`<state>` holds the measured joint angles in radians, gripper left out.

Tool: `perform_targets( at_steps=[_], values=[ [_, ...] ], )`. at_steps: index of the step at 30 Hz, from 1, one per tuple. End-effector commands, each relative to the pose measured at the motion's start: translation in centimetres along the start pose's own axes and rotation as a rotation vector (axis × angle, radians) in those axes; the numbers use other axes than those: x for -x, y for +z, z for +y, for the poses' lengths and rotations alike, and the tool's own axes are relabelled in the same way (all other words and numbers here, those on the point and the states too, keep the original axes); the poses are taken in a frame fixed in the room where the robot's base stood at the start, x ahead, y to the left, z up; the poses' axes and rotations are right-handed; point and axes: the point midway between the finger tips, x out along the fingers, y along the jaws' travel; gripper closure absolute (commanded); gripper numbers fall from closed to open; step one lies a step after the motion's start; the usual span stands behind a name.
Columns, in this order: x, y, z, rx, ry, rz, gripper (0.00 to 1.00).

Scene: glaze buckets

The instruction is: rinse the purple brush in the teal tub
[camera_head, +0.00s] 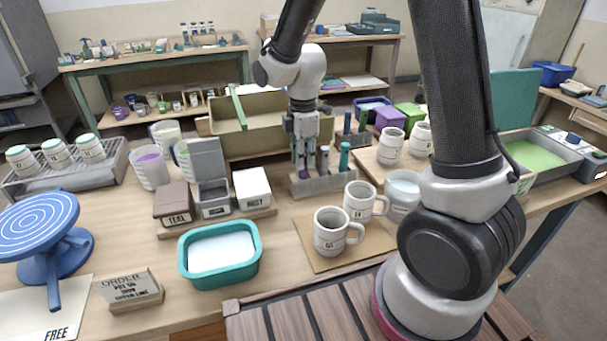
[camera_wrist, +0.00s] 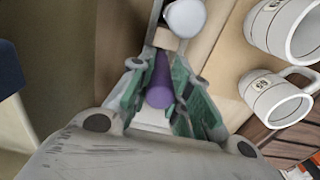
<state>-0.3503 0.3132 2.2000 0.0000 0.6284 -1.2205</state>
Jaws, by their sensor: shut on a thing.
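My gripper (camera_head: 303,160) points down over the grey brush rack (camera_head: 335,184) near the middle of the bench. It is shut on the purple brush (camera_wrist: 158,85), whose purple handle shows between the green finger pads in the wrist view. The fingers hide most of the brush in the head view, and I cannot tell whether its lower end is in the rack. The teal tub (camera_head: 184,262) stands at the front of the bench, left of the rack, with pale liquid inside. It is apart from my gripper.
Other brushes, a teal-handled one (camera_head: 344,157) and a pale one (camera_head: 323,160), stand in the rack. Two grey mugs (camera_head: 331,235) stand on a board in front of it. A blue turntable (camera_head: 45,232) is at left.

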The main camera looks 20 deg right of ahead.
Motion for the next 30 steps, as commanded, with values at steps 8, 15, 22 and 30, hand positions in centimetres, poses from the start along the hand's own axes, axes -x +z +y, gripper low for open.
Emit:
perform_targets(
  at_steps=[8,15,22,30],
  values=[
    [2.9,0.0,0.1,0.000,0.003,0.001,1.00],
    [5.3,0.0,0.0,0.000,0.002,0.001,1.00],
    [7.3,0.0,0.0,0.000,0.001,0.000,1.00],
    [7.8,0.0,0.0,0.000,0.000,0.000,1.00]
  ],
)
